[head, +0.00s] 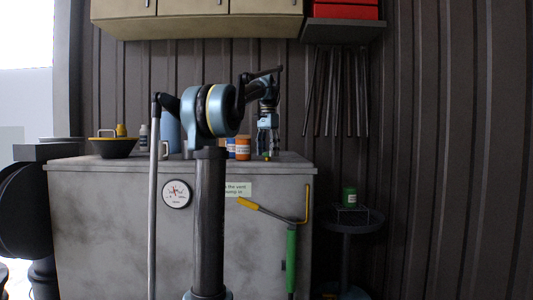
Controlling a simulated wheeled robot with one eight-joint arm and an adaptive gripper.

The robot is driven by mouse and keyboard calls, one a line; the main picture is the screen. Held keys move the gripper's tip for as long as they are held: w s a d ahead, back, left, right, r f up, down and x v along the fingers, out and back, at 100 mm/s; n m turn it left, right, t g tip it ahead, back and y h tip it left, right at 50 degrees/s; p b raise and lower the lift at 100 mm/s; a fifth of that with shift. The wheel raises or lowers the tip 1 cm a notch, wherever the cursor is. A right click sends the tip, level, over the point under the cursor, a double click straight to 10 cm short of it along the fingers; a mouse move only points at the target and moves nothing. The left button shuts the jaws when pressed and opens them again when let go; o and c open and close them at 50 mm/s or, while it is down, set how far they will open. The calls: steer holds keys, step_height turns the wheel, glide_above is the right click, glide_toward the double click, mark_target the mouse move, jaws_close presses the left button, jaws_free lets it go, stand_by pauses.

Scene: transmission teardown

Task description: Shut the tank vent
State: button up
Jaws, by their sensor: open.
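My gripper (268,148) points down over the right part of the grey tank-like bench (110,215) top. It is open. A small yellowish piece (267,158) shows at or just under its fingertips; it may be the vent, but it is too small to tell its state or whether the fingers touch it. A partly hidden label (238,189) on the bench front bears words about a vent and a pump. A round white gauge (177,193) is left of it. A green pump-like tool (291,255) with a yellow-ended lever (248,203) is at the bench's right front.
An orange jar (243,147) stands left of my gripper. Cabinets (195,15) hang above.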

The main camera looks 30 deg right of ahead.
steer(key=shift+r, duration=0.1)
step_height(320, 180, up, 12)
stand_by(0.7)
stand_by(0.5)
